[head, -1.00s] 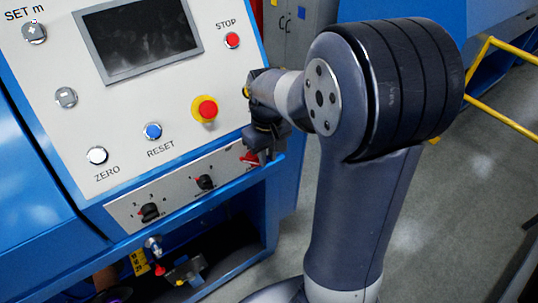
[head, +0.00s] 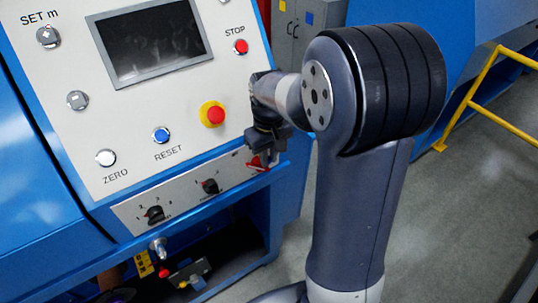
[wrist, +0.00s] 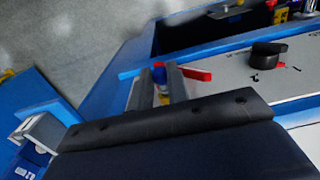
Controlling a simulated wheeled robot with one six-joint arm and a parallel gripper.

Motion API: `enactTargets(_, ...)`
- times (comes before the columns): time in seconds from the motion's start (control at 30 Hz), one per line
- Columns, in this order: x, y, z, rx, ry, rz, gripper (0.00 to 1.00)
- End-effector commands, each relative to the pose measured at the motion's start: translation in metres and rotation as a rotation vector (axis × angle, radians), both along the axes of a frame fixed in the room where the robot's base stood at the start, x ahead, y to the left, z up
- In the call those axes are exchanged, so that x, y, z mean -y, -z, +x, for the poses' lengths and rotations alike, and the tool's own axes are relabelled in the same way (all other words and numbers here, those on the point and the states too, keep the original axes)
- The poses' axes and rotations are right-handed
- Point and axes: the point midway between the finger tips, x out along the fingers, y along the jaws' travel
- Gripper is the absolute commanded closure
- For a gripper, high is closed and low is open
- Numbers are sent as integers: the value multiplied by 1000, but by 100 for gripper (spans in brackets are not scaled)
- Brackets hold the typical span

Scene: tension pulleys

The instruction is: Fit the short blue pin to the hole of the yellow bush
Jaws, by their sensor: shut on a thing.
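My gripper (head: 262,158) hangs by the lower right corner of the control panel in the head view. In the wrist view its two dark fingers (wrist: 160,85) are closed around a small blue piece (wrist: 159,74), which looks like the short blue pin. A bit of yellow shows below the blue, too small to make out. The fingers hide most of the held piece. I cannot make out the yellow bush or its hole in either view.
The control panel (head: 85,125) has a screen, buttons and black knobs (head: 210,186). A red piece (wrist: 197,75) shows right beside the fingers. The blue cabinet edge lies close below. A yellow rail (head: 480,95) stands at right over open grey floor.

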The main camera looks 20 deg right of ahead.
Motion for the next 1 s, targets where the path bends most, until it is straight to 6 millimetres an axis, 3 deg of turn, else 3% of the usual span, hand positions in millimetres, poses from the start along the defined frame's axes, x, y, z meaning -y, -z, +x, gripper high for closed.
enactTargets(1.0, -4, -2, 12, 11, 0, 1, 100)
